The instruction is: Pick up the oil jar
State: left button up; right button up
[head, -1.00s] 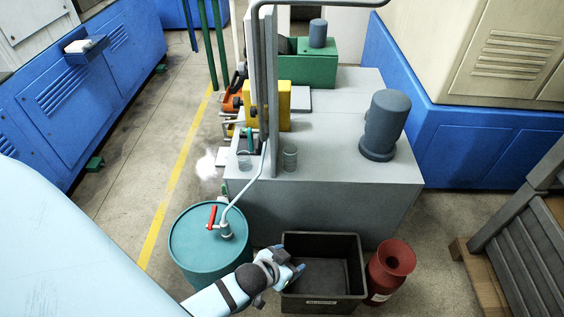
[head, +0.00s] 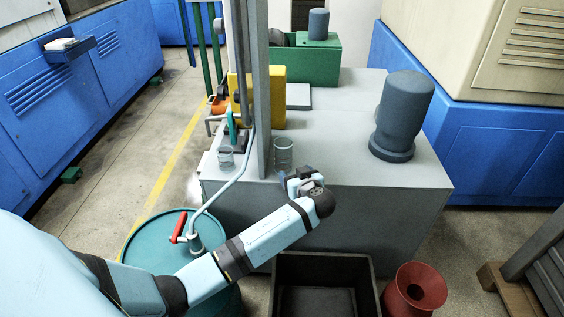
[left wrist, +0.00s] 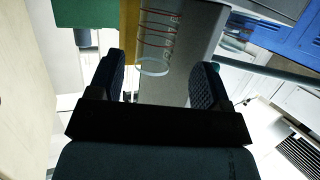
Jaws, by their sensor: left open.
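Two clear glass jars stand on the grey cabinet top near its left front edge in the head view: a left jar (head: 225,157) and a right jar (head: 283,153). I cannot tell from looks which is the oil jar. My left gripper (head: 297,179) is at the cabinet's front edge, just in front of the right jar. In the left wrist view my left gripper (left wrist: 161,62) is open, and a clear jar with red marks (left wrist: 158,38) shows between its two fingers, apparently a little beyond the tips. My right gripper is not in view.
A grey post (head: 262,90) rises between the jars, with a thin pipe beside it. A grey motor (head: 402,115) stands on the cabinet top (head: 335,140) to the right. Below are a teal drum (head: 150,255), a black bin (head: 322,262) and a red can (head: 418,288).

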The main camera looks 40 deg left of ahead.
aim_at(286, 162)
pick_arm(q)
jog(key=x, duration=0.5)
jog(key=shift+w+a+f+b, duration=0.2)
jog(key=shift+a+b, duration=0.1)
jog(key=shift+b, duration=0.1)
jog(key=x, duration=0.3)
jog(key=r+b+x, duration=0.1)
jog(key=x, duration=0.1)
jog(key=shift+w+a+f, duration=0.1)
jog(key=shift+w+a, duration=0.15)
jog(key=shift+a, duration=0.1)
jog(key=c, duration=0.7)
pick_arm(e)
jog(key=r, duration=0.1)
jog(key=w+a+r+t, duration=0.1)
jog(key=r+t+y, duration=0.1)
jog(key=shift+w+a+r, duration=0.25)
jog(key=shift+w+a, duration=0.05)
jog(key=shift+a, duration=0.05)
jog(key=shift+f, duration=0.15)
